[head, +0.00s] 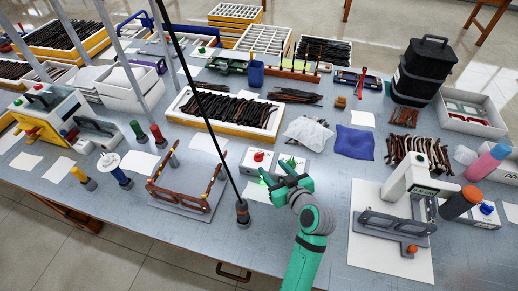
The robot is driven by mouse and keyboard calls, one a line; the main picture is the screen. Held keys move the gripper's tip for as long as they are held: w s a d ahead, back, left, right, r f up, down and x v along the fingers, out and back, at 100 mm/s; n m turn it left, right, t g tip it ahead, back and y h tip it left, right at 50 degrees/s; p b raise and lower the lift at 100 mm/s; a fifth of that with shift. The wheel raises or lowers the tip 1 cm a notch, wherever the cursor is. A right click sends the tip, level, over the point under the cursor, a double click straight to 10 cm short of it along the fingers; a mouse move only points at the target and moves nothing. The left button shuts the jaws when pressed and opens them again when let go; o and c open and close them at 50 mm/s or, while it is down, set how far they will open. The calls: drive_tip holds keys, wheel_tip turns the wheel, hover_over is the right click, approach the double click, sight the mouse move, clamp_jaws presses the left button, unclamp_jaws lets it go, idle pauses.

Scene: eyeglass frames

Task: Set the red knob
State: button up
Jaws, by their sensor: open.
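A red knob (259,156) sits on top of a small white box near the table's middle. Other red-topped things are in view: a red-capped upright tool (157,133) to the left and a red knob on the machine (40,88) at the far left. I cannot tell by sight which one the task names. My green gripper (276,174) is open and empty, just in front of the white box and below and right of its red knob. It looks apart from that knob. The gripper partly hides the second white box to the right.
A dark pole (240,213) stands on the table left of my arm. A jig with a brown frame (188,190) lies left of it. A white press (405,185) stands on the right. A blue cloth (355,142) and trays of dark frames (226,110) lie behind.

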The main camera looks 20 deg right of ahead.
sight(260, 154)
drive_tip(key=x, duration=1)
drive_tip(key=shift+w+a, duration=0.1)
drive_tip(key=shift+w, duration=0.05)
drive_tip(key=c, duration=1.1)
